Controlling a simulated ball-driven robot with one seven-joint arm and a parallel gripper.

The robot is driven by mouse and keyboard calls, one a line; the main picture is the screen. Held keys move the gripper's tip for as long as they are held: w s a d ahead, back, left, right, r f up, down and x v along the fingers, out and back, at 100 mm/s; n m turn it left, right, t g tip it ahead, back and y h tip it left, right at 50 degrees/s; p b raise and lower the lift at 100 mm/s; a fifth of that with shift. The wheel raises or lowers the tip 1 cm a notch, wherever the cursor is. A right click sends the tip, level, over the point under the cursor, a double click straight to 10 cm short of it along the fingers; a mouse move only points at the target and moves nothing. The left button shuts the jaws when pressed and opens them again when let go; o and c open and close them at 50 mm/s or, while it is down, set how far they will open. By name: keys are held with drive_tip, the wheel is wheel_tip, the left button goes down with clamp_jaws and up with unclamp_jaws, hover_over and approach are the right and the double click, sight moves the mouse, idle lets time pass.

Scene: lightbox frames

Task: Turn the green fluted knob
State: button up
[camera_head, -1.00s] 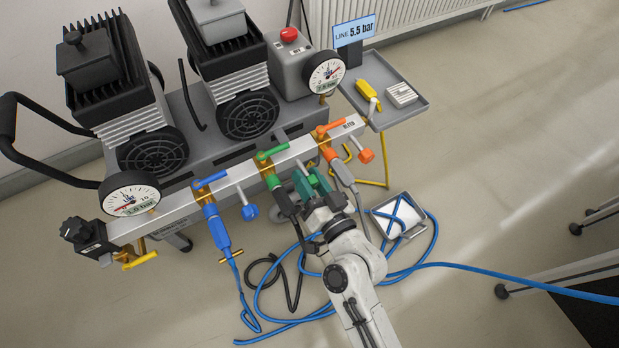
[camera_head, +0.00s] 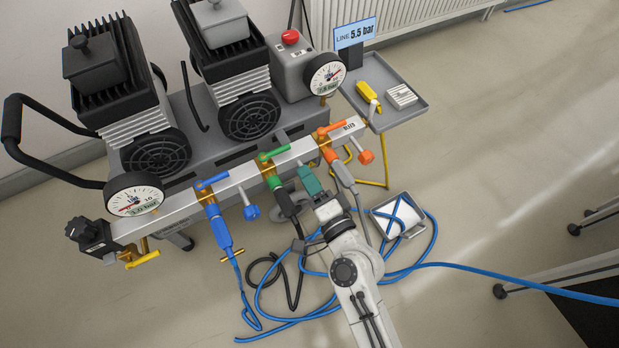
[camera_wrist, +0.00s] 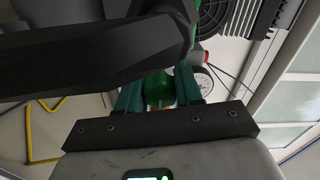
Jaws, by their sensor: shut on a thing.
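The green fluted knob (camera_wrist: 158,90) shows in the wrist view as a green round piece between the two teal fingers of my gripper (camera_wrist: 159,82). My gripper is shut on it. In the head view my gripper (camera_head: 310,180) is at the front of the grey manifold bar (camera_head: 232,182), below the green lever valve (camera_head: 270,156), and its fingers hide the knob. A dark hose crosses the upper left of the wrist view and hides part of the scene. The knob's turn angle cannot be read.
A blue knob (camera_head: 251,212) and an orange knob (camera_head: 366,157) stand on either side of my gripper. A blue hose fitting (camera_head: 220,232), a black hose fitting (camera_head: 287,204) and a grey hose fitting (camera_head: 344,174) hang close by. Loose blue hose (camera_head: 438,265) lies on the floor.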

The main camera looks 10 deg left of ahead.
drive_tip(key=shift+s+f+m, duration=0.1)
drive_tip(key=shift+m, duration=0.7)
drive_tip(key=shift+a, duration=0.1)
drive_tip(key=o, duration=0.8)
drive_tip(key=shift+c, duration=0.2)
drive_tip(key=shift+o, duration=1.3)
drive_tip(key=b+v, duration=0.1)
drive_tip(key=v, duration=0.9)
drive_tip(key=shift+s+d+b, duration=0.3)
drive_tip(key=shift+d+b, duration=0.05)
drive_tip(key=shift+b, duration=0.05)
